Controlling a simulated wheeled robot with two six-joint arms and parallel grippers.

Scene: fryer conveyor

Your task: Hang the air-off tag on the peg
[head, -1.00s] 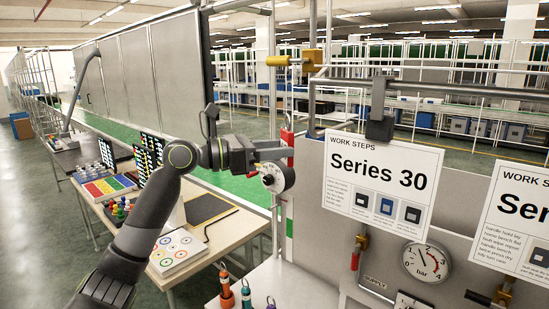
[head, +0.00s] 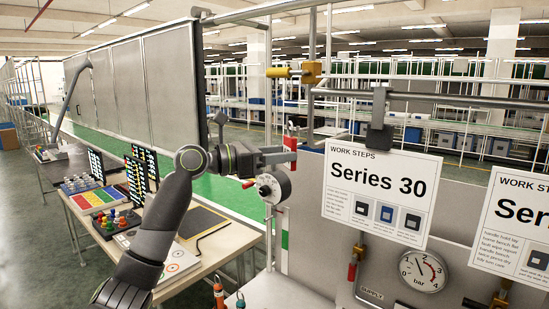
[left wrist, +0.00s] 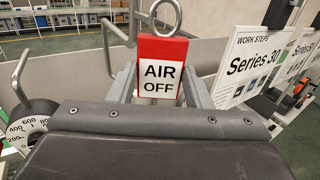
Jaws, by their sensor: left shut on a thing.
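The air-off tag (left wrist: 163,67) is a red and white plate with a metal ring at its top, facing me upright in the left wrist view. In the head view, its red edge (head: 291,143) shows at the end of my left arm. My left gripper (head: 286,157) is shut on the tag, with the ring above the fingers. A yellow-ended horizontal peg (head: 278,72) sticks out left from a yellow block on the frame. The tag is below this peg and apart from it. My right gripper is out of view.
A round dial (head: 272,187) sits just below my left gripper. A Series 30 sign (head: 376,225) hangs to the right, with a pressure gauge (head: 423,270) below it. A bench with coloured trays (head: 95,198) stands to the left. Bent pipes run near the peg.

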